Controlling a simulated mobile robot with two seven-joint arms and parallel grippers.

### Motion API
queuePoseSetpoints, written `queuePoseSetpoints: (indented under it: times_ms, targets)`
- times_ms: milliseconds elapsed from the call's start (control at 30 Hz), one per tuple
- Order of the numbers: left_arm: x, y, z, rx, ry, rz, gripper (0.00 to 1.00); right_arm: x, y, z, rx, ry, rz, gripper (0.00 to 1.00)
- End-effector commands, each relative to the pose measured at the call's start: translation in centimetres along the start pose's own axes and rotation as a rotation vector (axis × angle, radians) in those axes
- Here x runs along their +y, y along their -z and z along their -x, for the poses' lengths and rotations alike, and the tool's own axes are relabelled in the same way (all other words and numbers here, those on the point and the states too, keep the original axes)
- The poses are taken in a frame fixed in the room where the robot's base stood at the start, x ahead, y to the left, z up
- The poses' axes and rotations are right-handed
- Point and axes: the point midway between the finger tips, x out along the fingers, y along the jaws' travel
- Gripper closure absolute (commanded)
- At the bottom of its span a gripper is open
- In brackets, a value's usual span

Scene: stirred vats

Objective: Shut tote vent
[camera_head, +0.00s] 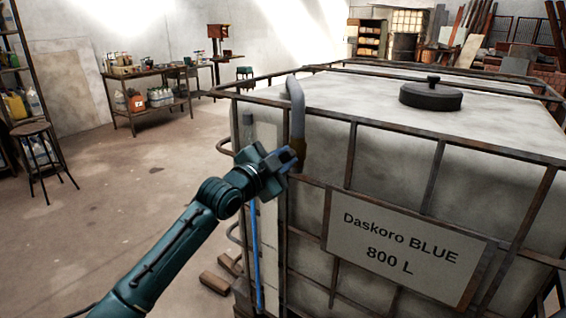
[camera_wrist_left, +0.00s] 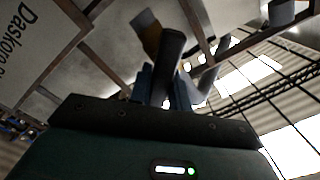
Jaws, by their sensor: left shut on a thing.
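The tote is a large, pale, weathered tank (camera_head: 400,180) in a rusty metal cage. A grey bent vent pipe (camera_head: 296,100) stands at its near left corner, with a brownish fitting (camera_head: 299,148) at its lower end. My left gripper (camera_head: 292,157) is at this fitting and shut. In the left wrist view, its fingers (camera_wrist_left: 165,88) close on a dark handle (camera_wrist_left: 170,52) beside a tan fitting (camera_wrist_left: 146,32). The gripper partly hides the handle in the head view, so I cannot tell how far it is turned. My right gripper is not in view.
A black round lid (camera_head: 430,95) sits on the tote's top. Cage bars (camera_head: 350,155) and a "Daskoro BLUE 800 L" sign (camera_head: 400,245) are right of my gripper. A blue vertical strip (camera_head: 256,250) runs below it. The floor (camera_head: 130,210) on the left is largely clear.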

Motion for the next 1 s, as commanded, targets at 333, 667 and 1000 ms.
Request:
queuePoseSetpoints:
  times_ms: [333, 667, 1000]
  targets:
    - [0.33, -0.09, 0.02, -0.003, -0.003, -0.332, 1.0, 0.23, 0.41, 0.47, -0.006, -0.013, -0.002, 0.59]
    - [0.65, -0.24, 0.01, -0.003, -0.003, -0.596, 1.0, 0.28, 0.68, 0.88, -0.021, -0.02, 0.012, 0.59]
    - [0.88, -0.37, 0.0, -0.002, -0.003, -0.747, 1.0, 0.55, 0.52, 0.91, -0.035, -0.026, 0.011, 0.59]
